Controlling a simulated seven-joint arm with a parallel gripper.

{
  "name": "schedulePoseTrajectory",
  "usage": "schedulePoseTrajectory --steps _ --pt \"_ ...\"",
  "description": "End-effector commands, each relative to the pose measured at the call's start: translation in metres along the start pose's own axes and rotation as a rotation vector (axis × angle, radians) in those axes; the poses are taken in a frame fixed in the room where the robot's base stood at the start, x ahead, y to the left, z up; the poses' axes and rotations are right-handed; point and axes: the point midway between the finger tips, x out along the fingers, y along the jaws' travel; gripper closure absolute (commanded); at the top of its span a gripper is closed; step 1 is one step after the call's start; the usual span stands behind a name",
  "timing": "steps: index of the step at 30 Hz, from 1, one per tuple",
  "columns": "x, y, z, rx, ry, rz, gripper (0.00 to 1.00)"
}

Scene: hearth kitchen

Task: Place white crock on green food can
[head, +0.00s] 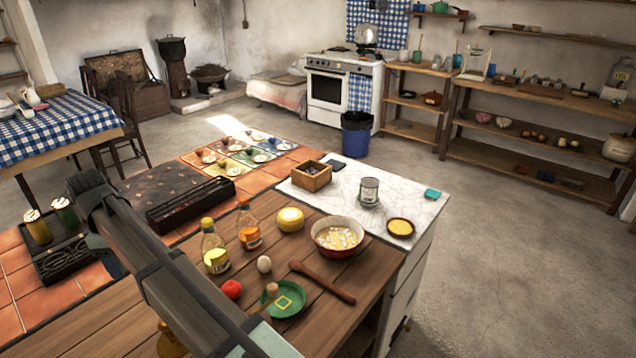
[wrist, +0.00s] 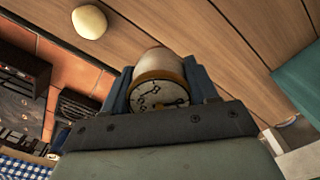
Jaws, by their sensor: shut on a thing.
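A metal can (head: 369,191) with a pale label and greenish lower edge stands upright on the marble top. A green cylinder (head: 65,211) with a pale speckled top stands at far left. I cannot tell for certain which is the green food can.
Near the metal can are a wooden box (head: 311,177), a yellow-filled dish (head: 400,228) and a large bowl (head: 338,237). Bottles (head: 214,250), an egg (head: 264,264), a tomato (head: 232,290), a green plate (head: 284,299) and a rolling pin (head: 325,284) crowd the wooden top.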

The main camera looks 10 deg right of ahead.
Motion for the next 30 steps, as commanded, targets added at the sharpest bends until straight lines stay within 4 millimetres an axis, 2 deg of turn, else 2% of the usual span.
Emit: schedulePoseTrajectory --steps 1,6,14,23,26,30 --pt "-0.017 0.002 -0.002 0.0 0.002 0.003 0.83" --pt "-0.063 0.002 -0.002 0.0 0.002 0.002 0.83" --pt "-0.111 0.001 -0.001 0.0 0.001 0.001 0.83" --pt "-0.111 0.054 0.037 0.133 0.0 0.0 0.83" --pt "-0.111 0.079 0.057 0.198 0.0 0.0 0.83" --pt "-0.111 0.12 0.093 0.306 0.0 0.0 0.83"
